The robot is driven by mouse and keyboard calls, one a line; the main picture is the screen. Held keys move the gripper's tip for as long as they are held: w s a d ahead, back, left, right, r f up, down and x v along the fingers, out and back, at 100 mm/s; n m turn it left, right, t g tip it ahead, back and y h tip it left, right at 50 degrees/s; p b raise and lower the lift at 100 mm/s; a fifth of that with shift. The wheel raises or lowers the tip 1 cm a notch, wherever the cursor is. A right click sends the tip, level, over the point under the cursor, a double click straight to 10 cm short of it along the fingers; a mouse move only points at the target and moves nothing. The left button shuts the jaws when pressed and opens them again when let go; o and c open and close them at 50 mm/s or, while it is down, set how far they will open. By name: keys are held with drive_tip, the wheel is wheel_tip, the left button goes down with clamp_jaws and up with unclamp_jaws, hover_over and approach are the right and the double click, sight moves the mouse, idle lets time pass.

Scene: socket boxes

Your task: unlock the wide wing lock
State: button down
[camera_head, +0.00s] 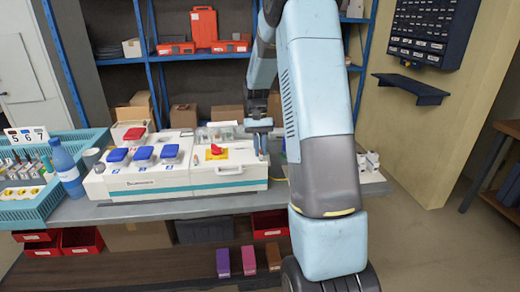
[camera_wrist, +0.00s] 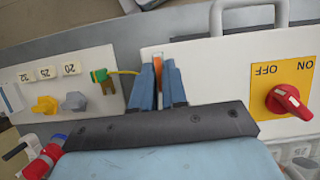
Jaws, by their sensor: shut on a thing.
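My gripper (camera_wrist: 158,92) is at the right end of the white box's top in the head view (camera_head: 259,146). In the wrist view its two blue fingers stand close together at the box edge, shut on a narrow piece between them, apparently the wide wing lock. The fingers hide most of that piece. An orange strip (camera_wrist: 173,72) shows by the right finger. The white box (camera_wrist: 206,64) carries a red rotary switch (camera_wrist: 287,101) on a yellow ON/OFF plate (camera_wrist: 270,75). The wing's exact angle cannot be told.
Beside the fingers, a green plug (camera_wrist: 102,80) has a yellow cord. Yellow (camera_wrist: 45,104) and grey (camera_wrist: 73,101) knobs sit under numbered labels. A white box with blue covers (camera_head: 143,153), a blue bottle (camera_head: 66,168) and a teal crate (camera_head: 40,205) stand left on the bench.

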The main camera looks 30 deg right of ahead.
drive_tip(key=c, duration=1.2)
unclamp_jaws()
drive_tip(key=shift+o, duration=0.2)
drive_tip(key=v, duration=1.3)
drive_tip(key=shift+w+r, duration=0.15)
drive_tip(key=shift+r, duration=0.15)
drive_tip(key=shift+d, duration=0.1)
